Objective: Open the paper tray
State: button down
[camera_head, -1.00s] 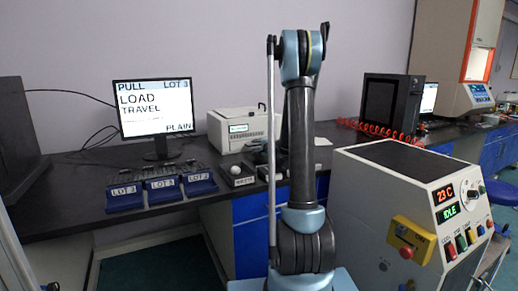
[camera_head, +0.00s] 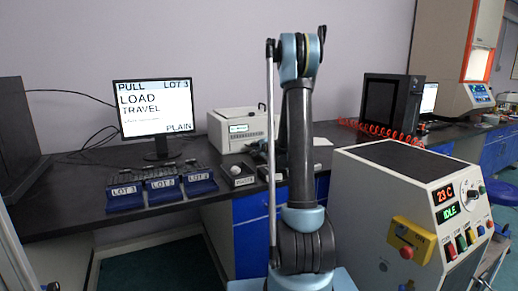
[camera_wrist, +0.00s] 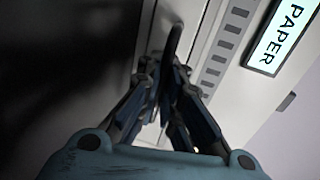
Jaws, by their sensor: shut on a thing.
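The off-white boxy machine (camera_head: 236,130) with a small lit display stands on the dark bench behind my arm in the head view. In the wrist view, a lit label reading PAPER (camera_wrist: 282,38) is on a pale slotted face (camera_wrist: 228,40). My gripper (camera_wrist: 165,78) has its fingers closed on a dark, narrow upright handle (camera_wrist: 174,38) beside this face. The fingers hide the lower part of the handle. I cannot tell how far the tray is out.
A monitor (camera_head: 153,107) and blue bins (camera_head: 162,190) labelled LOT stand on the bench (camera_head: 60,215) at left. A large cream machine (camera_head: 385,200) reading 23 C and IDLE stands close on the right. A black box (camera_head: 386,102) with red coiled cable is behind it.

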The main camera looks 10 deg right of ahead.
jog(key=shift+s, duration=0.1)
jog(key=v, duration=0.2)
jog(key=f+v, duration=0.1)
jog(key=v, duration=0.1)
jog(key=shift+s+d+r, duration=0.1)
jog(key=shift+s, duration=0.25)
jog(key=c, duration=1.7)
grip_release()
jog(key=v, duration=1.1)
jog(key=shift+s+d, duration=0.2)
jog(key=shift+s, duration=0.2)
